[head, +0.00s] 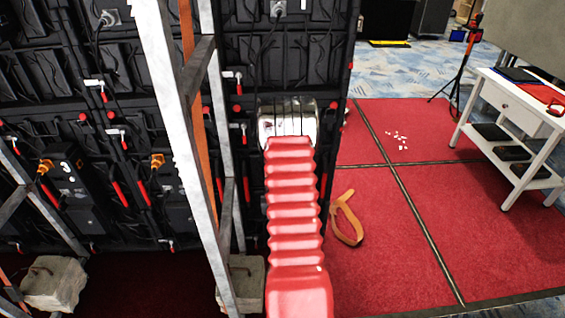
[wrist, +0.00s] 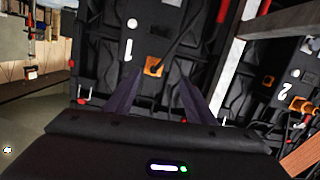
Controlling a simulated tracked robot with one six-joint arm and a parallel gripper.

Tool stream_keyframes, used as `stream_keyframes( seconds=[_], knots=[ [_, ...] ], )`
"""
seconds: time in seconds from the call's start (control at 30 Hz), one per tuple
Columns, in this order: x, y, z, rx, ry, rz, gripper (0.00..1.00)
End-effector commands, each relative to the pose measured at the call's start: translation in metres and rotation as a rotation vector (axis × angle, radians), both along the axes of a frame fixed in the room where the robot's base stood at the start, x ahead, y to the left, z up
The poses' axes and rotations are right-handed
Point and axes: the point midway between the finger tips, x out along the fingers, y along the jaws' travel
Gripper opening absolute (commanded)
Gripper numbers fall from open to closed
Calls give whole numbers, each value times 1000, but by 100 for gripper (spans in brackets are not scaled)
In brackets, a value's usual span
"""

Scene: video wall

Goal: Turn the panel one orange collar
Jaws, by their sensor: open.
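In the wrist view, the panel marked 1 (wrist: 96,60) is a black, tilted panel back with a white numeral. Its orange collar (wrist: 153,66) sits on a dark cable plug to the right of the numeral. My gripper (wrist: 158,84) is open, with two dark purple fingers pointing up at the panel. The collar appears between and just beyond the fingertips, with nothing held; the exact gap cannot be told. In the head view, my red arm covers the gripper and the panel one collar.
A grey metal upright (head: 178,120) stands left of my arm. Other orange collars (head: 157,160) show on panels to the left; panel 2's collar (wrist: 300,105) is at the wrist view's right. An orange strap (head: 346,218) lies on the red carpet. A white table (head: 512,110) stands right.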

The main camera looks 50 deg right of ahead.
Motion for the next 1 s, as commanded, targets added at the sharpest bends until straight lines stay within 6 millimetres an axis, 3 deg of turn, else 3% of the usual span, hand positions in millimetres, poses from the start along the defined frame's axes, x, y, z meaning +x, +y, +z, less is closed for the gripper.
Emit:
stream_keyframes(
  seconds=[0.3, 0.67, 1.0],
  knots=[
    [-10, 8, -11, -60, -177, 12, 50],
    [-9, 9, -10, -63, -186, 15, 50],
    [8, -9, -9, -65, -186, 16, 50]
  ],
)
